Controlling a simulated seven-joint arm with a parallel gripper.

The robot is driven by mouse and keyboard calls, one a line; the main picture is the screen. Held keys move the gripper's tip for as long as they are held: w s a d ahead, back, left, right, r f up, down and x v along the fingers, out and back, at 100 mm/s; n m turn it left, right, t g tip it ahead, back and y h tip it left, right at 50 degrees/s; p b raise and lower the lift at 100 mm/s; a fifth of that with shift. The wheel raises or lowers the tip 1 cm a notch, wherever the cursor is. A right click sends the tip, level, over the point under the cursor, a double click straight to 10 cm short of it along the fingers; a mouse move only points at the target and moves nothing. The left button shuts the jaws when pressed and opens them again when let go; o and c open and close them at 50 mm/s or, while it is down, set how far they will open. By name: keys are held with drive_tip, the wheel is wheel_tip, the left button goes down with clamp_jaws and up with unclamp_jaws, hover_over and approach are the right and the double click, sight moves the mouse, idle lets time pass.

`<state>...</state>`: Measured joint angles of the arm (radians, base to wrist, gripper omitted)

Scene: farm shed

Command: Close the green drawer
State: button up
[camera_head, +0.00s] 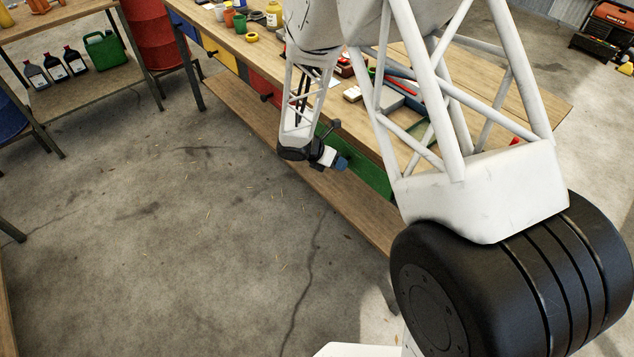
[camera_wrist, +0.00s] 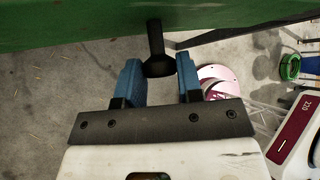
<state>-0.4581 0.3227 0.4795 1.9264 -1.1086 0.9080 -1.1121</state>
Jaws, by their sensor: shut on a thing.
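The green drawer (camera_head: 368,172) is under the workbench top, partly hidden behind my arm; how far it stands out is hard to tell. Its green front (camera_wrist: 80,25) fills the top of the wrist view, with a black knob handle (camera_wrist: 157,50) sticking out from it. My gripper (camera_head: 338,162) is at the drawer front in the head view. In the wrist view my gripper (camera_wrist: 158,78) has its blue fingers on either side of the knob, shut on it.
The wooden workbench (camera_head: 335,110) carries jars and tools, with a lower shelf (camera_head: 330,190) below. A red drawer (camera_head: 262,86) and a yellow drawer (camera_head: 222,64) sit further left. Pink-and-white discs (camera_wrist: 220,80) and a green coil (camera_wrist: 289,67) show at right. Open concrete floor lies left.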

drive_tip(key=shift+w+d, duration=0.3)
drive_tip(key=shift+w, duration=0.05)
drive_tip(key=o, duration=1.5)
drive_tip(key=shift+s+r, duration=0.1)
drive_tip(key=shift+v, duration=3.4)
